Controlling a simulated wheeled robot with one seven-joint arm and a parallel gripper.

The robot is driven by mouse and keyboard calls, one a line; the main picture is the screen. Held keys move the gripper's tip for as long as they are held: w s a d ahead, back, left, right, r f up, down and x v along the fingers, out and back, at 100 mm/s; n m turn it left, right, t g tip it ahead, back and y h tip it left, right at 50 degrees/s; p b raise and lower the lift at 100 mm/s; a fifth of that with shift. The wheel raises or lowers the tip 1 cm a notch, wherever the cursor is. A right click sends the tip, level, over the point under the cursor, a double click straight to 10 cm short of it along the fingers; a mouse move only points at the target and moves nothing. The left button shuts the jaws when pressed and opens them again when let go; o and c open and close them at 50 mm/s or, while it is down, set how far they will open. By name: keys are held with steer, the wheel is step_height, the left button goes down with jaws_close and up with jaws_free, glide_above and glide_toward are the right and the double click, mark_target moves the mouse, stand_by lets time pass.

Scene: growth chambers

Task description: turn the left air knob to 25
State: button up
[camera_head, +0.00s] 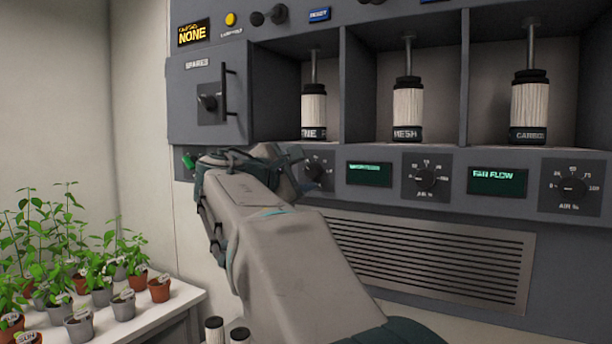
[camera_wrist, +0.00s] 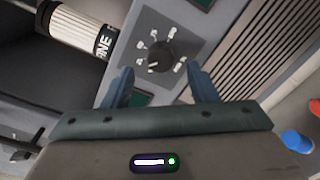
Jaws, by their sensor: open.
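The left air knob (camera_head: 317,172) is a dark round dial on a grey plate, partly hidden behind my gripper (camera_head: 296,170) in the head view. In the wrist view the left air knob (camera_wrist: 157,55) shows clearly, with a scale around it and a pale pointer mark on its face. The exact reading is too small to tell. My gripper (camera_wrist: 163,84) is open and empty. Its two fingers appear on either side and below the knob in the wrist view, apart from it.
Two similar knobs, the middle (camera_head: 425,178) and the right (camera_head: 571,187), sit along the same panel. Filter cartridges (camera_head: 407,112) stand in bays above. A slatted vent (camera_head: 430,258) lies below. Potted seedlings (camera_head: 100,290) stand on a white table at the left.

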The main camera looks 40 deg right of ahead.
steer(key=b+v, duration=0.1)
steer(key=v, duration=0.9)
steer(key=shift+s+a, duration=0.15)
steer(key=shift+a, duration=0.2)
